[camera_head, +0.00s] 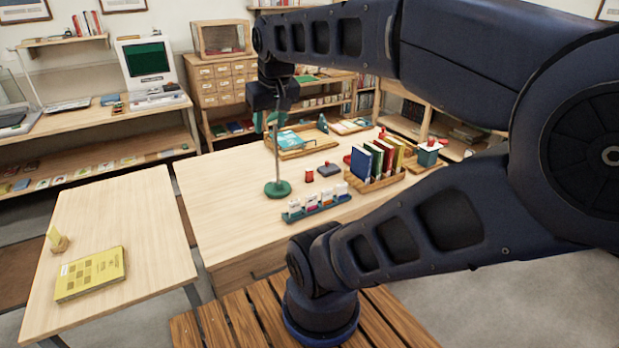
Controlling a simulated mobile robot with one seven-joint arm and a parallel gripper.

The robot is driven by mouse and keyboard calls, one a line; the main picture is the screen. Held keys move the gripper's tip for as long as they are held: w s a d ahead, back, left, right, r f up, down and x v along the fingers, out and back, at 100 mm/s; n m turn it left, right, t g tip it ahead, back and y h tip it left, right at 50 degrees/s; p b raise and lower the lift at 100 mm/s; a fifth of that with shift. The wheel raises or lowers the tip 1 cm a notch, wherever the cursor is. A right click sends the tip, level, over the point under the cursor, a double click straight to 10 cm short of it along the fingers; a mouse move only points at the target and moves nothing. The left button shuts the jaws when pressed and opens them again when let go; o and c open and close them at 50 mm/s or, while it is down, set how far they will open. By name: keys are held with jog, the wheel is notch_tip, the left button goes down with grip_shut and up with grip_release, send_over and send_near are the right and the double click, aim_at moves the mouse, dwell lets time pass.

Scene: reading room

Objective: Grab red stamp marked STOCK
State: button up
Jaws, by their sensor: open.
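A small red object (309,175), which may be the red stamp, stands on the large wooden table beside a dark pad. It is too small for any marking to be read. Another red item (347,159) is partly hidden behind the row of books, and a third (382,133) shows farther back. I cannot tell which is marked STOCK. My gripper (271,108) is open, with nothing visible in it. It appears above the table, up and left of the small red object, overlapping the top of the green lamp.
The green lamp's base (277,189) and thin pole stand left of the small red object. The dark pad (328,169), a teal card rack (316,206) and a wooden book holder (375,184) surround it. A tray (292,153) lies behind. The table's left side is clear.

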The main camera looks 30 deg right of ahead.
jog(key=w+d+r+n+g+h, duration=0.1)
jog(key=w+d+r+n, duration=0.25)
jog(key=w, duration=0.65)
jog(key=n+g, duration=0.3)
jog(key=n, duration=1.1)
send_over(309, 169)
jog(key=a, duration=0.2)
jog(key=f, duration=3.9)
jog(key=shift+s+d+f, duration=0.15)
jog(key=shift+d, duration=0.1)
jog(key=shift+d+f, duration=0.25)
jog(key=shift+f, duration=0.75)
jog(key=shift+d+f, duration=0.25)
jog(key=shift+f, duration=0.8)
jog(key=shift+d+f, duration=0.25)
jog(key=shift+f, duration=0.75)
grip_shut()
